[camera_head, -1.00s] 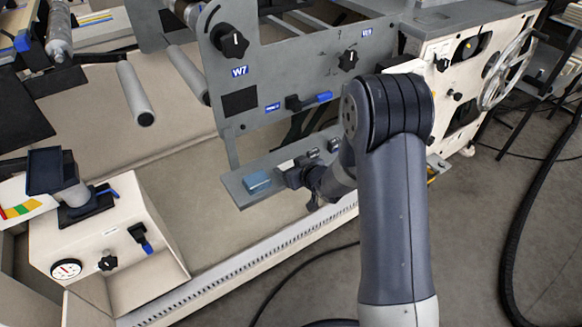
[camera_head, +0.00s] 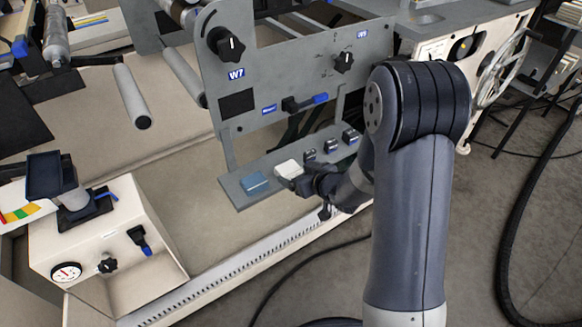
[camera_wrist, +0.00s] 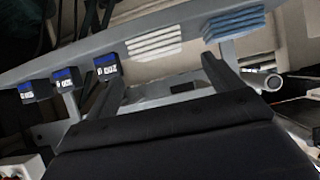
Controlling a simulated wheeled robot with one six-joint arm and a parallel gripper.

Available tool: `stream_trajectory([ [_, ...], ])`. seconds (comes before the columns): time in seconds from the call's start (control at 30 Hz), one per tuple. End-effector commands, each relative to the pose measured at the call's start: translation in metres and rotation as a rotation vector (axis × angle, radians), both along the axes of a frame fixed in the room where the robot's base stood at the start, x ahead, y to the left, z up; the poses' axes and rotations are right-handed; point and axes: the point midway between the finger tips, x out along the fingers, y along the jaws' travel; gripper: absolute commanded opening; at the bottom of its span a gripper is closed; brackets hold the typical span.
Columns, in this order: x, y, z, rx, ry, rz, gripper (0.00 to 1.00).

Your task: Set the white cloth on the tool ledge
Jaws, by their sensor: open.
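The white cloth (camera_head: 289,169) is a small folded pad on the grey tool ledge (camera_head: 236,193), next to a folded blue cloth (camera_head: 255,184). In the wrist view, the white cloth (camera_wrist: 153,42) lies flat in folded layers on the ledge, with the blue cloth (camera_wrist: 234,22) beside it. My gripper (camera_head: 300,181) is at the ledge's front edge, close to the white cloth. In the wrist view my gripper (camera_wrist: 165,72) has its fingers spread with nothing between them. The white cloth appears clear of both fingertips.
Several dark blocks with blue labels, such as this one (camera_head: 331,146), stand on the ledge right of the white cloth. The grey machine panel (camera_head: 275,75) rises behind the ledge. A cream box (camera_head: 115,235) with knobs stands at the lower left. A toothed rail (camera_head: 240,262) runs below.

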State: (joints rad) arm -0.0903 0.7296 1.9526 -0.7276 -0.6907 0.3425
Motion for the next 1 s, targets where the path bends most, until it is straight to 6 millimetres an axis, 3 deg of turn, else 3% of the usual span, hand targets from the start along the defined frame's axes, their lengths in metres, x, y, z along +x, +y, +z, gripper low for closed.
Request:
stream_trajectory([
  [0.3, -0.034, -0.024, 0.024, 0.001, -0.001, -0.001, 0.87],
  [0.93, -0.037, -0.025, 0.025, 0.001, -0.001, 0.0, 0.87],
  [1.0, -0.037, -0.025, 0.025, 0.001, -0.001, 0.0, 0.83],
])
